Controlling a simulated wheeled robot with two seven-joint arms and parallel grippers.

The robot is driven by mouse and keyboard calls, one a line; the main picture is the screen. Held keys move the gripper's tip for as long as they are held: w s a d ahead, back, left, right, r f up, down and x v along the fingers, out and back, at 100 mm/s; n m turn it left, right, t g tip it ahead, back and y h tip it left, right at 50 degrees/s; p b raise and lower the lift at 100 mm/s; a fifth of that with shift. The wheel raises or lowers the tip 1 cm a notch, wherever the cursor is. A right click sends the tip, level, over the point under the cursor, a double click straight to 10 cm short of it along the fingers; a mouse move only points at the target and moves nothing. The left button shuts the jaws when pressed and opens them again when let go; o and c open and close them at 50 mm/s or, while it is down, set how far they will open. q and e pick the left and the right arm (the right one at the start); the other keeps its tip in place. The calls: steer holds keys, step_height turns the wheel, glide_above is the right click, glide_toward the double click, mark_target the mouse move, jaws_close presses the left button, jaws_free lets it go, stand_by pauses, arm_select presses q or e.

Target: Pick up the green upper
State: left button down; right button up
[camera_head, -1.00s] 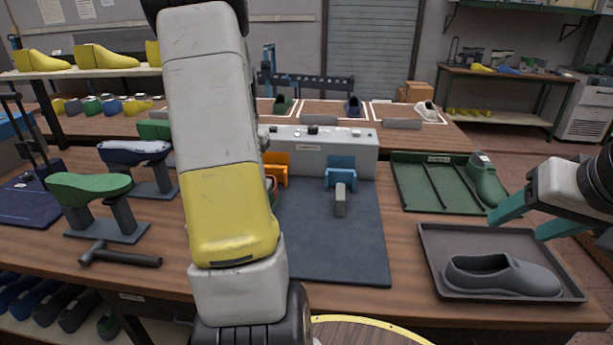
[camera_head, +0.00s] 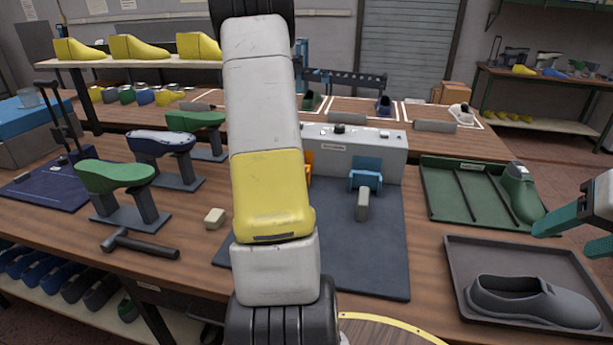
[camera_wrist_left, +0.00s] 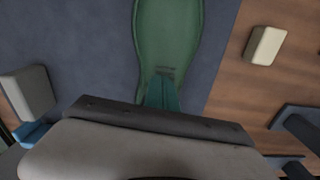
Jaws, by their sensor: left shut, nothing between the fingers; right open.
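A green upper (camera_head: 520,192) stands at the right side of the green tray (camera_head: 436,212) on the bench. My right gripper (camera_head: 580,233) is open and empty at the right edge of the head view, in front of that tray and apart from the upper. My left arm crosses the middle of the head view and hides part of the blue-grey mat (camera_head: 385,265). In the left wrist view my left gripper (camera_wrist_left: 163,92) is shut and empty above a green, sole-shaped piece (camera_wrist_left: 168,40) on the mat. I cannot tell whether its tips touch that piece.
A grey shoe upper (camera_head: 532,300) lies in a dark tray (camera_head: 465,255) at front right. A grey console with a blue clamp (camera_head: 366,172) stands behind the mat. Green and blue lasts on stands, a hammer (camera_head: 140,243) and a cream block (camera_head: 214,218) are on the left.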

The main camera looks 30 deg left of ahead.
arm_select(q)
steer(key=shift+f, duration=0.1)
steer(key=shift+s+d, duration=0.2)
steer(key=shift+s, duration=0.7)
steer(key=shift+w, duration=0.1)
